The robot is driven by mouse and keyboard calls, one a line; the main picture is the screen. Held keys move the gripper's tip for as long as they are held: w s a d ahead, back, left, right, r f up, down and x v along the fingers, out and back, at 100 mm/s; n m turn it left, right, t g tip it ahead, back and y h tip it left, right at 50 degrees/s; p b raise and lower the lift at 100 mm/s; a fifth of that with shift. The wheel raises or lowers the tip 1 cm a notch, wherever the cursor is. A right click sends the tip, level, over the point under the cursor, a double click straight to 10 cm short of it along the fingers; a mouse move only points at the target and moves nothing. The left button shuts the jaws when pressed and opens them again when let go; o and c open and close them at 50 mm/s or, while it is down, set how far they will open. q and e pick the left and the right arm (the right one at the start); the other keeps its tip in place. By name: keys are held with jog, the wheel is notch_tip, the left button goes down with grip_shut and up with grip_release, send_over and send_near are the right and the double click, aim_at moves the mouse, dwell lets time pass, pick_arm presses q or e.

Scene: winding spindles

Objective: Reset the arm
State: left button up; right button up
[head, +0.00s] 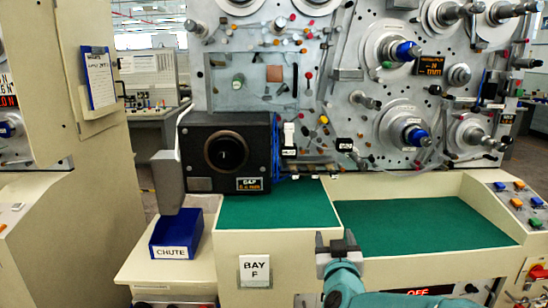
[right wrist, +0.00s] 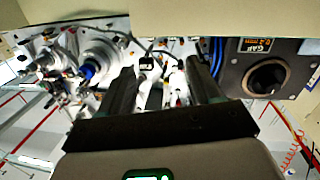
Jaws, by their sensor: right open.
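My right arm comes in at the bottom of the head view. My left gripper is in neither view.
The winding machine panel (head: 300,140) carries several spindles, some with a blue hub (head: 416,135). A black box with a round knob (head: 226,151) stands on the green-topped bench (head: 275,208). A blue CHUTE bin (head: 177,234) is at left. The right green surface (head: 425,225) is clear.

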jog(key=s+d+f+g+y, duration=0.1)
jog(key=s+f+g, duration=0.25)
jog(key=f, duration=0.65)
jog(key=s+d+f+g+p, duration=0.15)
jog(key=s+f, duration=0.35)
jog(key=f, duration=0.6)
jog(key=s+d+f+g+y, duration=0.15)
jog(key=s+f+g, duration=0.25)
jog(key=f, duration=0.6)
jog(key=s+a+f+g+y, duration=0.1)
jog(key=s+a+f+g, duration=0.1)
jog(key=s, duration=0.6)
jog(key=s+a+f+m+g+y, duration=0.1)
jog(key=s+a+f+g, duration=0.1)
jog(key=s, duration=0.6)
jog(key=s+a+f+m+g+y, duration=0.1)
jog(key=s+f+g, duration=0.3)
jog(key=s, duration=0.5)
jog(key=shift+a+f, duration=0.4)
jog(key=shift+a, duration=0.15)
